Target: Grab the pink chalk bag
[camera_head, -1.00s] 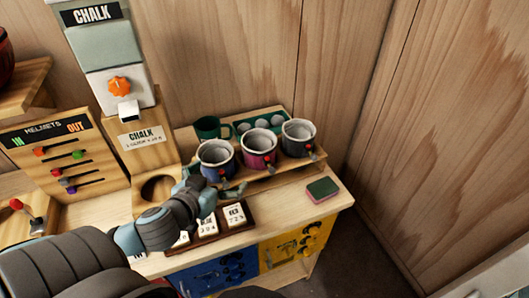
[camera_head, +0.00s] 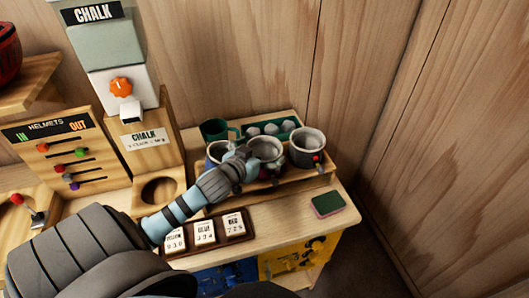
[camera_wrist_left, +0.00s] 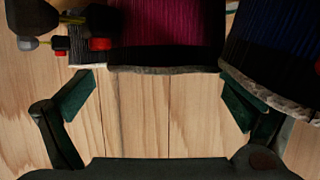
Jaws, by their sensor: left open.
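The pink chalk bag (camera_head: 266,147) is the middle of three bags in the wooden rack. Its pale open top shows in the head view, while my left arm hides most of its body. In the left wrist view its pink ribbed side (camera_wrist_left: 165,30) with a dark lower band fills the top middle. My left gripper (camera_wrist_left: 158,84) is open and empty. Its fingers are spread to either side of the pink bag's lower edge, and the gap between them shows only wood. In the head view the left gripper (camera_head: 241,164) is low in front of the bags. My right gripper is not in view.
A blue bag (camera_wrist_left: 285,45) stands close by the right finger in the wrist view. A dark grey bag (camera_head: 308,147) is right of the pink one. Price blocks (camera_head: 204,232) and a green-pink sponge (camera_head: 328,204) lie in front.

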